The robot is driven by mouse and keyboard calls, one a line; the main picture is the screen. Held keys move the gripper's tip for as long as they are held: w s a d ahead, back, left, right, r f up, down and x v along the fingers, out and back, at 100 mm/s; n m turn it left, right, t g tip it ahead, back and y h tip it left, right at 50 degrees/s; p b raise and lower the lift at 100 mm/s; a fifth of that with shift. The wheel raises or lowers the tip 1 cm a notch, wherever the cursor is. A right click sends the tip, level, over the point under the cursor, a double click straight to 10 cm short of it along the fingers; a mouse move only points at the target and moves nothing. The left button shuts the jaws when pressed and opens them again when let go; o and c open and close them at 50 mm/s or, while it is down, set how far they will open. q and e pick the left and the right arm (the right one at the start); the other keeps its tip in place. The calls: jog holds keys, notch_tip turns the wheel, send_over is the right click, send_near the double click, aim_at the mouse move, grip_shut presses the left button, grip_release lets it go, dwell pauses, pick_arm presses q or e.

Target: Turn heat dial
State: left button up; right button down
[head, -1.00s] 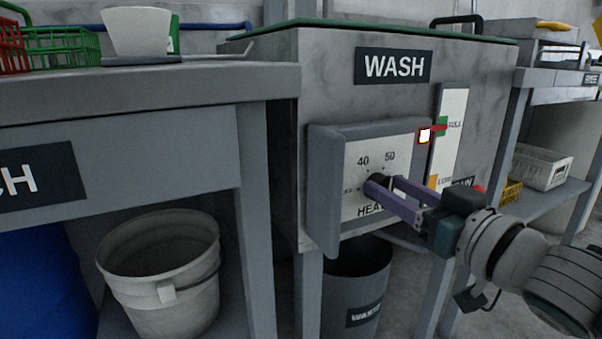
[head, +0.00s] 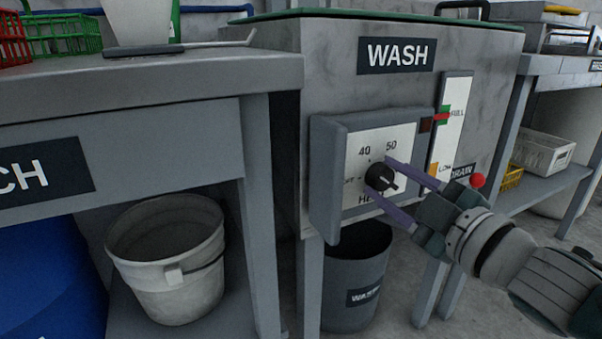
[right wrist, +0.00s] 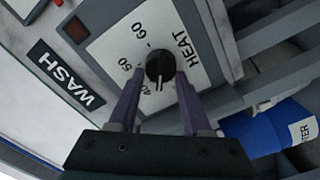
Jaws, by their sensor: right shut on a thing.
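The heat dial (head: 381,178) is a round black knob with a white pointer line on the white face of a grey control box (head: 327,190). My right gripper (head: 379,176) comes in from the right, with one purple finger above the knob and one below. It is shut on the dial. In the right wrist view the black dial (right wrist: 160,66) sits between the two fingertips (right wrist: 161,77). My left gripper is not in view.
The box is on the front of the grey WASH tank (head: 480,75). A dark indicator (head: 427,124), a level gauge (head: 455,110) and a red DRAIN knob (head: 478,181) are close to my arm. A grey bench (head: 180,85) stands left, with a pale bucket (head: 165,255) below.

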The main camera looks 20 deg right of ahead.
jog(key=n, duration=0.3)
jog(key=shift+a+f+n, duration=0.1)
jog(key=shift+f+n, duration=0.05)
jog(key=shift+n, duration=0.15)
jog(key=shift+f+n+b, duration=0.15)
jog(key=shift+n+b, duration=0.35)
jog(key=shift+n, duration=1.3)
jog(key=shift+c, duration=1.8)
grip_release()
jog(key=s+p, duration=0.2)
jog(key=s, duration=0.8)
jog(key=shift+d, duration=0.4)
